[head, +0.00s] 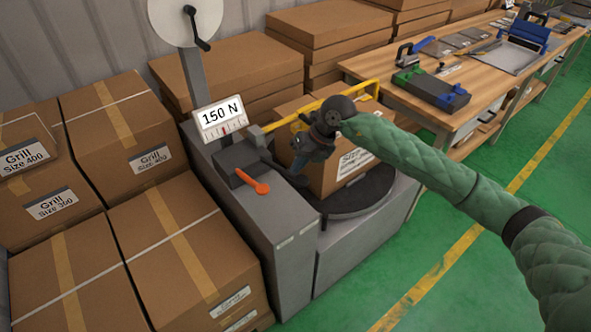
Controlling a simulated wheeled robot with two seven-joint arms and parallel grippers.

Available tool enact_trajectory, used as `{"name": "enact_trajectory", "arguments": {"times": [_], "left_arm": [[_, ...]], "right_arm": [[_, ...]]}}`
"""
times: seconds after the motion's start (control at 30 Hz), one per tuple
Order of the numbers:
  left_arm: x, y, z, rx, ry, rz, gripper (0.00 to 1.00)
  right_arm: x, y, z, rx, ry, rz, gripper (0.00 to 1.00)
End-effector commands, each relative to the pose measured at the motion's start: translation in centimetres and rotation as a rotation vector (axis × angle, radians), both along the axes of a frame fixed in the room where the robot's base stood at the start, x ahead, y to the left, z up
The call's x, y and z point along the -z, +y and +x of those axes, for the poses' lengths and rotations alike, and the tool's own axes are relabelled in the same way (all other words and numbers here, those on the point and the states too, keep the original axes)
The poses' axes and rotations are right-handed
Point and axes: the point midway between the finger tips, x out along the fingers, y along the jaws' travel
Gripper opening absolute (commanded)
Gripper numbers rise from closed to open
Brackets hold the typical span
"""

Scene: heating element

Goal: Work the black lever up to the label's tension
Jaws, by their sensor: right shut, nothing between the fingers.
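A white label reading 150 N (221,111) stands on the grey strapping machine (262,228). Just below it is a gauge scale (230,131) with a small red mark near its middle; its figures are too small to read. A dark lever (283,171) seems to run from the machine's top toward my right gripper, partly hidden by it. An orange lever (257,186) sticks out of the dark block in front. My right gripper (299,170) points down beside the lever, shut and empty; whether it touches the lever I cannot tell. My left gripper is not in view.
A carton (345,176) stands on the black round turntable (362,199), under a yellow bar (357,87). A white reel with a black crank (197,28) rises above. Stacked Grill cartons (100,215) fill the left. A wooden workbench (470,70) with tools is at upper right.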

Motion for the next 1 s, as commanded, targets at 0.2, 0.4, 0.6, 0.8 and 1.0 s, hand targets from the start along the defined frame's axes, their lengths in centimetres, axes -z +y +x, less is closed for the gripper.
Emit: {"name": "enact_trajectory", "arguments": {"times": [0.2,0.4,0.6,0.8,1.0], "left_arm": [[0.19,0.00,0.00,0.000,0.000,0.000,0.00],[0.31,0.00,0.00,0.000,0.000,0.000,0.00],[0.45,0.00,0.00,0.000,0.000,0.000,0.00],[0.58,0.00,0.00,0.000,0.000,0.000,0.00],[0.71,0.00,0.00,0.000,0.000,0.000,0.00]], "right_arm": [[0.29,-0.05,-0.11,0.000,0.001,0.000,0.00],[0.47,-0.10,-0.17,0.000,0.001,0.000,0.00],[0.66,-0.14,-0.24,0.000,0.001,0.000,0.00],[0.84,-0.19,-0.30,0.000,0.001,0.000,0.00],[1.02,-0.23,-0.37,-0.001,0.002,-0.001,0.00]]}}
